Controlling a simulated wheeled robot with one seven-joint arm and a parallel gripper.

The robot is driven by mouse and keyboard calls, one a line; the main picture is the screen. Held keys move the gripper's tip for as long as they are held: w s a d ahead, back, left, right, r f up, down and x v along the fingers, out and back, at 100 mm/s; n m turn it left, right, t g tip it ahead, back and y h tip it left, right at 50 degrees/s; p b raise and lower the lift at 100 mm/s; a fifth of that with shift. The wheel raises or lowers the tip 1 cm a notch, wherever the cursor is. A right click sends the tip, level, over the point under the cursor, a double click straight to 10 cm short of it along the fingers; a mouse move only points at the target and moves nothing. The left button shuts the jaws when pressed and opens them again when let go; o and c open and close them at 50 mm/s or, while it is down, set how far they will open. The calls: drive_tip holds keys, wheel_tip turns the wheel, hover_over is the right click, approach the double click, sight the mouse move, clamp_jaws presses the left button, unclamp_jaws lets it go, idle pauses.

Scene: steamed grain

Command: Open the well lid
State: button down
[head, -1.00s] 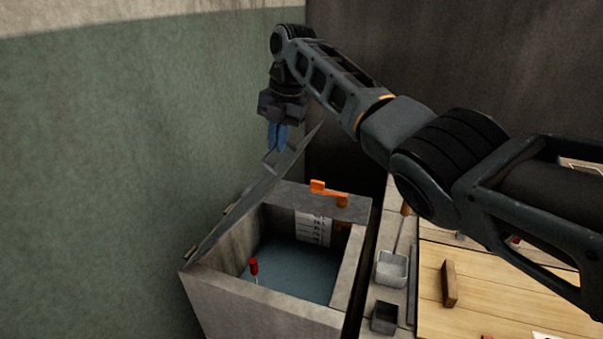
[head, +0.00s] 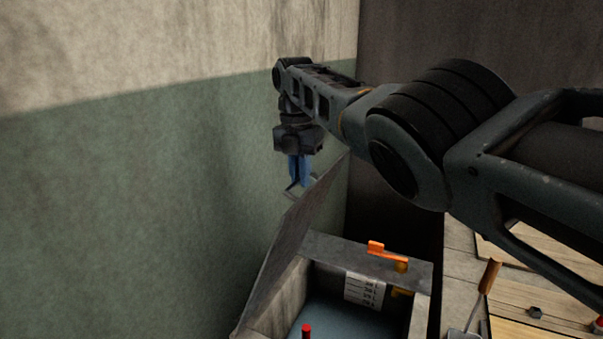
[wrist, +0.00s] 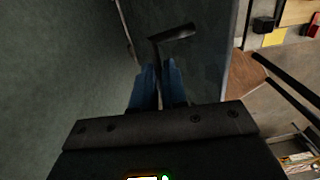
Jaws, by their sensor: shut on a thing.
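The grey well lid (head: 290,240) is tilted up steeply on the left side of the well, leaning toward the green wall. Its metal handle (head: 293,190) sticks out near the lid's upper edge; the handle also shows in the wrist view (wrist: 176,33). My gripper (head: 299,182) has blue fingers pointing down and is shut on the handle. In the wrist view the blue fingers (wrist: 159,85) close around the handle's bar. The well (head: 425,300) stands open, with blue-grey water (head: 345,322) inside. The lid's lower edge is partly cut off by the frame.
An orange lever (head: 386,252) sits on the well's back ledge, above a white marked scale (head: 363,290). A red-topped float (head: 306,331) shows in the well. The wall (head: 150,200) is close on the left. A counter with wooden boards (head: 540,300) lies at right.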

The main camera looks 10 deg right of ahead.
drive_tip(key=shift+s+a+f, duration=0.15)
drive_tip(key=shift+a+f, duration=0.15)
drive_tip(key=shift+f, duration=0.1)
drive_tip(key=c, duration=1.4)
unclamp_jaws()
drive_tip(key=shift+o, duration=1.2)
drive_tip(key=shift+d+r, duration=0.1)
drive_tip(key=shift+r, duration=0.05)
drive_tip(key=shift+r, duration=0.15)
